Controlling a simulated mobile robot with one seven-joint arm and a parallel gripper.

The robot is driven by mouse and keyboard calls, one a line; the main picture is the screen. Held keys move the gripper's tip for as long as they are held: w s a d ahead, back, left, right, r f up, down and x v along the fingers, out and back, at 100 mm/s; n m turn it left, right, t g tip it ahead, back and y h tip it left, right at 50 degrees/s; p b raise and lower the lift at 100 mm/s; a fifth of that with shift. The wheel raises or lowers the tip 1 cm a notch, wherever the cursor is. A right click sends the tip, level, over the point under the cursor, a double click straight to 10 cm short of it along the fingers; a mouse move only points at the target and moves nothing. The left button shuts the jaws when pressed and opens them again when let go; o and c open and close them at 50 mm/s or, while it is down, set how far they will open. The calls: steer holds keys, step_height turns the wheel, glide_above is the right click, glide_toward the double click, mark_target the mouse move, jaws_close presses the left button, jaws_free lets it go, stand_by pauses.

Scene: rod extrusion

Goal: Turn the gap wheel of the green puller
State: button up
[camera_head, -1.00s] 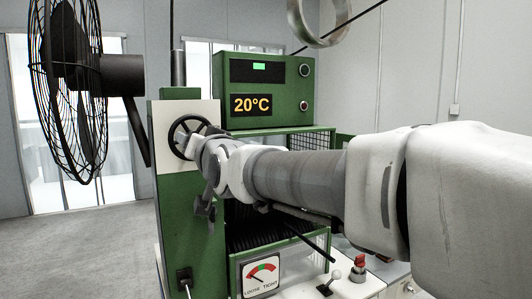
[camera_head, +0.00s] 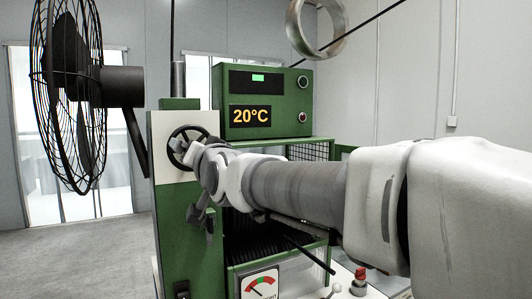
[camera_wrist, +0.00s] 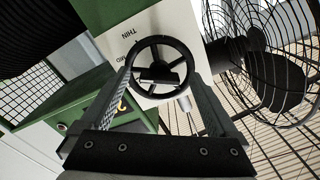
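The gap wheel is a black hand wheel (camera_head: 186,127) on the white panel at the upper front of the green puller (camera_head: 180,225). In the wrist view the wheel (camera_wrist: 161,39) faces me, with a dark crossbar and hub, beneath printed labels, one reading THIN. My gripper (camera_wrist: 163,68) is open, its two fingers wide apart and their tips at opposite sides of the wheel rim. Whether the fingers touch the rim cannot be told. In the head view my gripper (camera_head: 188,148) is at the wheel and covers its right part.
A black caged fan (camera_head: 70,95) stands close at the left. A green box with a 20°C display (camera_head: 250,116) is behind the wheel. A LOOSE/TIGHT gauge (camera_head: 260,284) and a red-topped knob (camera_head: 360,276) are low in front. A metal ring (camera_head: 316,28) hangs above.

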steer(key=v, duration=1.7)
steer(key=shift+s+d, duration=0.15)
steer(key=shift+d, duration=0.05)
steer(key=s+d+f+g+h, duration=0.55)
steer(key=d+f, duration=0.55)
steer(key=f, duration=0.3)
steer(key=s+d+f+g+h, duration=0.4)
steer(key=s+d+f, duration=0.2)
steer(key=d+f, duration=0.65)
step_height(320, 180, up, 14)
steer(key=a+p, duration=0.1)
steer(key=p, duration=1.4)
steer(key=shift+a+f, duration=0.15)
steer(key=shift+f, duration=0.1)
steer(key=shift+w, duration=0.15)
